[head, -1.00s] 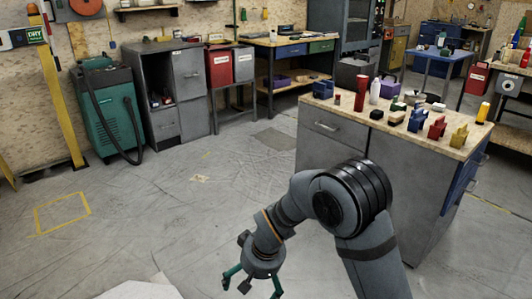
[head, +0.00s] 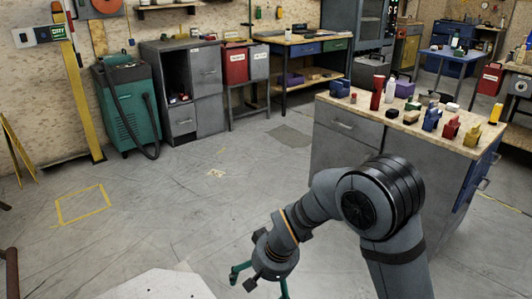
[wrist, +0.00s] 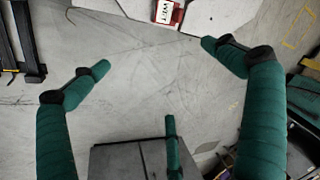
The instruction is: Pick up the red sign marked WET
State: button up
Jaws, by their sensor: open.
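The red sign (wrist: 178,14) with a white label reading WET shows at the top edge of the wrist view, partly cut off by the frame. It lies at a pale grey angular surface (wrist: 215,14). I cannot make out the sign in the head view. My gripper (head: 259,284) is low at the bottom centre of the head view, its green fingers spread. In the wrist view my gripper (wrist: 154,58) is open and empty, with the sign beyond the fingertips and apart from them.
A workbench (head: 400,128) with several small items stands right of my arm. A green machine (head: 127,105) stands by the back wall, near a yellow post (head: 82,100). A brown post (head: 12,272) is at lower left. The floor (head: 190,215) between is open.

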jog(key=shift+s+a, duration=0.1)
jog(key=shift+s, duration=0.15)
jog(key=c, duration=1.6)
jog(key=shift+o, duration=0.2)
